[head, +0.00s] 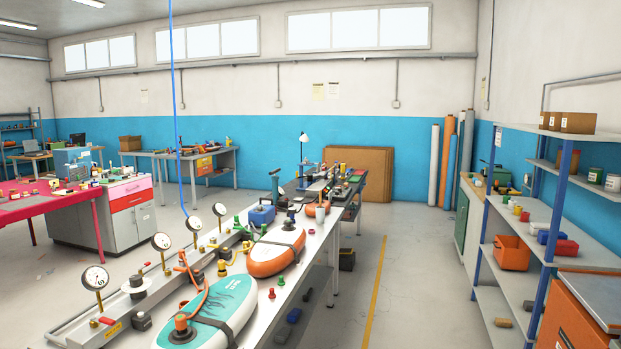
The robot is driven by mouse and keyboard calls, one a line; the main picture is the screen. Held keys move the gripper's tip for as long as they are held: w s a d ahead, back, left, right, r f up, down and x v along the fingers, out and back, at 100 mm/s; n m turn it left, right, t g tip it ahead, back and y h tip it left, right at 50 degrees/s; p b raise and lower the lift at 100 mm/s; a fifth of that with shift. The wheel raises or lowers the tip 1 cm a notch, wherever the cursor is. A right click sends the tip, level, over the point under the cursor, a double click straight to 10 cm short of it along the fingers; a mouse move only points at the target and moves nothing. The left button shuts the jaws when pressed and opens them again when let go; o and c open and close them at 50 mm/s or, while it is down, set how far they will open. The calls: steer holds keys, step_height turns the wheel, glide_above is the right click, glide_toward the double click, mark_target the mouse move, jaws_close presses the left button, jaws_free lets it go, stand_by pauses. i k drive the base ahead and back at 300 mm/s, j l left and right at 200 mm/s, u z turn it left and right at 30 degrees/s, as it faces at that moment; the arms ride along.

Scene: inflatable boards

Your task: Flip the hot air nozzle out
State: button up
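I cannot make out a hot air nozzle for certain. Small equipment stands at the far end of the long workbench (322,233), including a dark upright device (275,183) and a thin stand with a pale head (303,138). They are too small to tell whether either carries a nozzle. My gripper is not in the head view.
A teal-and-white board (222,310) and an orange-and-white board (277,252) lie on the bench, with several pressure gauges (95,278) along its left side. Shelves (520,287) stand at right. Bare floor with a yellow line (375,290) lies between.

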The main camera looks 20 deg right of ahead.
mark_target(309, 177)
steer(key=i+j+u, duration=0.1)
steer(key=j, duration=0.15)
steer(key=i+j+u, duration=1.35)
steer(key=i+u, duration=0.15)
steer(key=i, duration=1.75)
steer(key=i+z, duration=0.4)
steer(key=i+j+z, duration=0.15)
steer(key=i+z, duration=0.25)
steer(key=i, duration=0.2)
steer(key=i+j+z, duration=0.3)
steer(key=i+z, duration=0.15)
steer(key=i+l+z, duration=0.25)
steer(key=i+z, duration=0.25)
steer(key=i+l+z, duration=0.1)
steer(key=i+z, duration=0.4)
steer(key=i+j+z, duration=0.2)
steer(key=i+z, duration=0.3)
steer(key=i, duration=1.8)
steer(key=i+z, duration=0.1)
steer(key=i, duration=1.65)
steer(key=i+z, duration=0.15)
steer(key=i, duration=0.7)
steer(key=i+j+z, duration=0.15)
steer(key=i, duration=0.75)
